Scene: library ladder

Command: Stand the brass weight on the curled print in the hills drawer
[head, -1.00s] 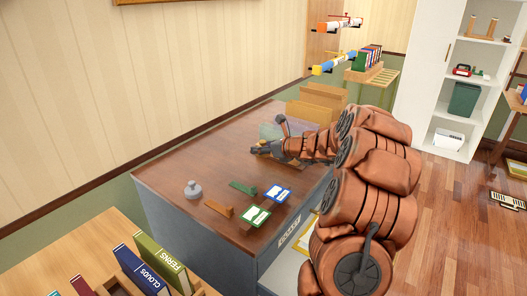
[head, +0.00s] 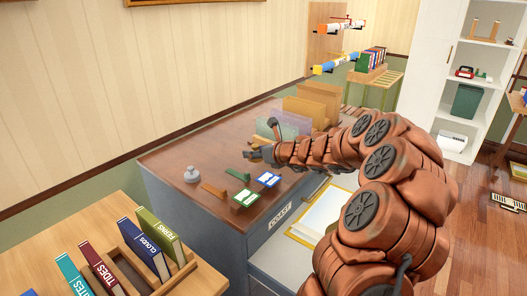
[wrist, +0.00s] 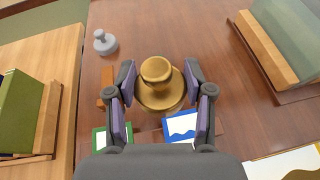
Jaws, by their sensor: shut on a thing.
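My gripper (head: 252,154) is above the brown cabinet top, near its middle. In the wrist view my gripper (wrist: 160,88) has its fingers on both sides of the brass weight (wrist: 158,92), shut on it, with its round knob toward the camera. The weight cannot be made out in the head view. An open drawer (head: 262,262) sticks out of the cabinet's front, partly behind my arm. A pale print with a yellow border (head: 318,215) lies in it; its curl and the drawer's own label cannot be made out.
A grey weight (head: 192,174), a blue-edged card (head: 268,180) and a green-edged card (head: 245,198) are on the cabinet top. Wooden racks (head: 310,105) stand at its far end. A closed drawer front is labelled COAST (head: 280,215). A book table (head: 90,222) is at lower left.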

